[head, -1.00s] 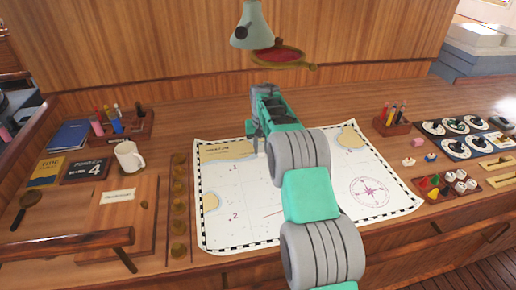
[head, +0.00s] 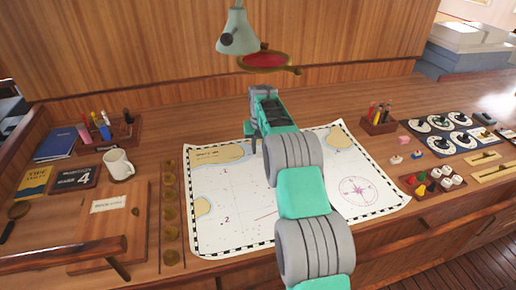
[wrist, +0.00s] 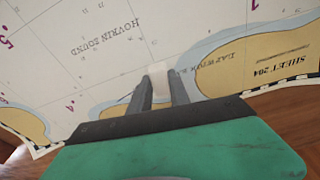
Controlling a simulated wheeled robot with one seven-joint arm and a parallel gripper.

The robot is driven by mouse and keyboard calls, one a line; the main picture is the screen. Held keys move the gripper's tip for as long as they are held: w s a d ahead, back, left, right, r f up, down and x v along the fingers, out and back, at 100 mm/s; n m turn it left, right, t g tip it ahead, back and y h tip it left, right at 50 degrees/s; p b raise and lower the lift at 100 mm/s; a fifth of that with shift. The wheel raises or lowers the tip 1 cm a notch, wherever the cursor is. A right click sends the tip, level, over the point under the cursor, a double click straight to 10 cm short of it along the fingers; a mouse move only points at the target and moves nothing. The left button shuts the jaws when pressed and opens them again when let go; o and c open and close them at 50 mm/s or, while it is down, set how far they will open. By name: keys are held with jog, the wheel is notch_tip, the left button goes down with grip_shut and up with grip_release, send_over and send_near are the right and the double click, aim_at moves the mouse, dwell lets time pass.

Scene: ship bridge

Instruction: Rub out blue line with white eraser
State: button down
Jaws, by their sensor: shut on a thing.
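The white eraser (wrist: 159,82) is held between the two grey fingers of my gripper (wrist: 158,92) in the wrist view. It is over the pale chart (wrist: 95,55), near the printed words "Hovrin Sound"; I cannot tell whether it touches the paper. In the head view my gripper (head: 254,138) is over the upper part of the chart (head: 232,236), and the eraser cannot be made out. No blue line can be made out in either view; my arm covers part of the chart. A short reddish line (head: 265,216) shows on the chart.
A lamp (head: 237,35) hangs above the back of the desk. A white mug (head: 118,163), books and a pen rack (head: 110,138) stand at left. A pencil box (head: 379,118), dial panels (head: 440,135) and a tray of coloured pieces (head: 433,182) are at right.

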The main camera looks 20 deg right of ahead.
jog(key=shift+w+d+p, duration=0.15)
jog(key=shift+d+p, duration=0.3)
jog(key=shift+d, duration=0.8)
jog(key=shift+w+d+f+p, duration=0.15)
jog(key=shift+d+p, duration=0.4)
jog(key=shift+d, duration=0.65)
jog(key=shift+w+d+p, duration=0.2)
jog(key=shift+d+p, duration=0.45)
jog(key=shift+d, duration=0.65)
jog(key=shift+w+d+r+p, duration=0.1)
jog(key=shift+d+r+p, duration=0.15)
jog(key=shift+d+p, duration=0.4)
jog(key=shift+w+d+f, duration=0.1)
jog(key=shift+d+f, duration=0.05)
jog(key=shift+d, duration=0.45)
